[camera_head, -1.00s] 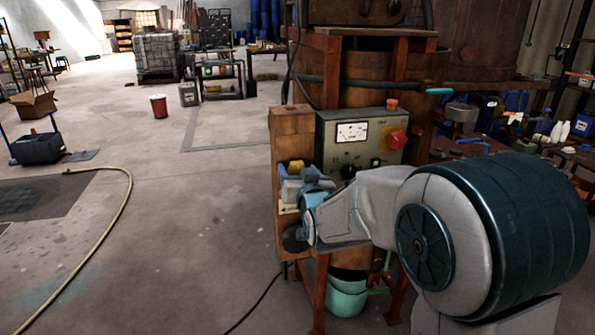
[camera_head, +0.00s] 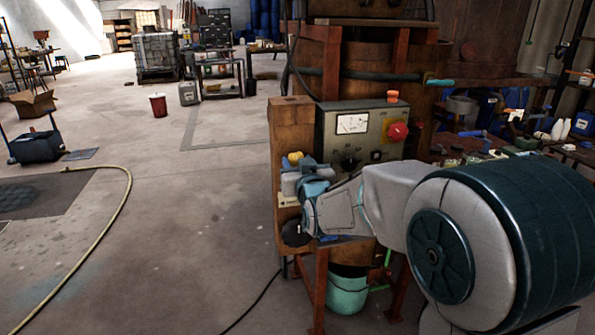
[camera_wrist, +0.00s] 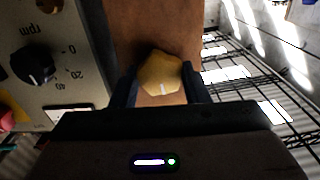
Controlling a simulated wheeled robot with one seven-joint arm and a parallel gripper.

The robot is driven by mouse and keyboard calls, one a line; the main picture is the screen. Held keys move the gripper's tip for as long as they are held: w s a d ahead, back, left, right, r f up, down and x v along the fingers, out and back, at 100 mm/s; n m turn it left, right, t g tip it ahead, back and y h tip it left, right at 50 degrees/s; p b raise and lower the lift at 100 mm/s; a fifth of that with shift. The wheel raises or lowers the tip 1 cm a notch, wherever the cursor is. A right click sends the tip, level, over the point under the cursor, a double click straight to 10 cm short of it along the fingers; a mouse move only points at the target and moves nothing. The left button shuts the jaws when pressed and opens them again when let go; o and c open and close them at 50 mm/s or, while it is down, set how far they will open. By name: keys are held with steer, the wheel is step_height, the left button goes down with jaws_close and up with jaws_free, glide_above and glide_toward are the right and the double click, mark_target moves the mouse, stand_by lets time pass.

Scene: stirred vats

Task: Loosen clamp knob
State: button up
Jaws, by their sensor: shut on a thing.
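The clamp knob is a yellow lobed knob (camera_wrist: 160,74) with a white mark, on a brown wooden post in the wrist view. My gripper (camera_wrist: 158,88) has a dark finger on each side of it and is shut on it. In the head view the yellow knob (camera_head: 294,159) shows small at the wooden post (camera_head: 290,125), partly hidden by my gripper (camera_head: 295,170). My arm reaches in from the right and covers the lower part of the post.
A control box (camera_head: 362,135) with a gauge, a black knob and a red button (camera_head: 397,131) stands close right of the post. Its rpm dial (camera_wrist: 34,66) is near the left finger.

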steer(key=n+b, duration=0.9)
steer(key=n, duration=0.1)
steer(key=shift+a+f+n, duration=0.1)
steer(key=shift+f+n, duration=0.05)
steer(key=shift+n, duration=0.25)
steer(key=n+b, duration=0.1)
steer(key=n, duration=1)
steer(key=shift+n, duration=0.3)
steer(key=o, duration=1)
steer(key=shift+c, duration=0.2)
